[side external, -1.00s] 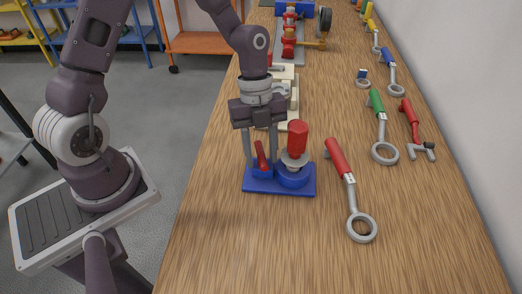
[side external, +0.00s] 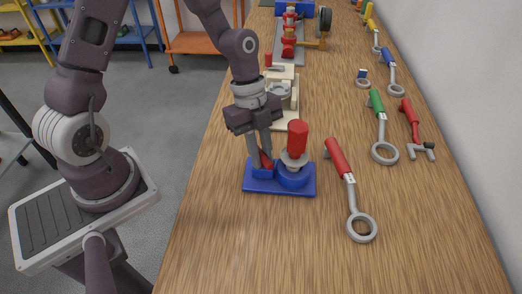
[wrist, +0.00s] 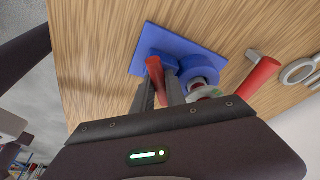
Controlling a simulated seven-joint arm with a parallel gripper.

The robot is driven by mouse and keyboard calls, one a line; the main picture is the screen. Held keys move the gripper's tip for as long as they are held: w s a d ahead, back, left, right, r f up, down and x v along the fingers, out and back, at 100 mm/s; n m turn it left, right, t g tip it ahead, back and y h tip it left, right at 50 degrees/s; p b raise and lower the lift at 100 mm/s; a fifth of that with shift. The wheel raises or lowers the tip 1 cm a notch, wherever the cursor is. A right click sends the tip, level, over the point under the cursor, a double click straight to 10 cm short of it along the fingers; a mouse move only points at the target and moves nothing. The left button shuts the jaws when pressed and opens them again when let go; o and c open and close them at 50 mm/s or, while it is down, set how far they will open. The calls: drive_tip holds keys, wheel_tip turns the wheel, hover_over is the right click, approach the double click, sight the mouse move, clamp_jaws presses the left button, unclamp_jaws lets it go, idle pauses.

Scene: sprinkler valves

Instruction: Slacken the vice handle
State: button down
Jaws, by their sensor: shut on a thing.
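The blue vice (side external: 257,188) sits on the wooden bench, with a flat base plate that also shows in the wrist view (wrist: 150,40). Its short red handle (side external: 266,160) stands on the left part of the base. My gripper (side external: 262,158) is tilted and shut on this handle, and its fingers hide part of it. In the wrist view the handle (wrist: 155,70) shows between the fingertips. A red-topped sprinkler valve (side external: 297,136) with a grey collar stands upright in the round blue holder, just right of my fingers. It is mostly hidden in the wrist view.
A red-handled ring wrench (side external: 350,190) lies to the right of the vice. Green-handled (side external: 380,125) and blue-handled (side external: 390,70) ring tools and a red tool (side external: 411,120) lie farther right. A cream fixture (side external: 285,95) stands behind. The front bench is clear.

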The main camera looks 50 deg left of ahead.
drive_tip(key=n, duration=0.3)
drive_tip(key=n+t, duration=0.1)
drive_tip(key=n, duration=0.1)
drive_tip(key=shift+s+n+t, duration=0.1)
drive_tip(key=shift+n+t, duration=0.2)
drive_tip(key=shift+n, duration=0.1)
drive_tip(key=n+t+y, duration=0.1)
drive_tip(key=n, duration=0.3)
drive_tip(key=c, duration=1.3)
unclamp_jaws()
drive_tip(key=shift+v, duration=3)
drive_tip(key=shift+a, duration=0.1)
drive_tip(key=s+a+r+n+t, duration=0.1)
drive_tip(key=s+r+n, duration=0.2)
drive_tip(key=s+r, duration=0.1)
drive_tip(key=s+a+r+n+t+y, duration=0.1)
drive_tip(key=s+r+n, duration=0.2)
drive_tip(key=s+r, duration=0.2)
drive_tip(key=s+a+r+n+t+y, duration=0.1)
drive_tip(key=s+r+n, duration=0.2)
drive_tip(key=r, duration=0.4)
drive_tip(key=shift+s+a+n, duration=0.25)
drive_tip(key=shift+s+n, duration=0.15)
drive_tip(key=shift+s, duration=0.5)
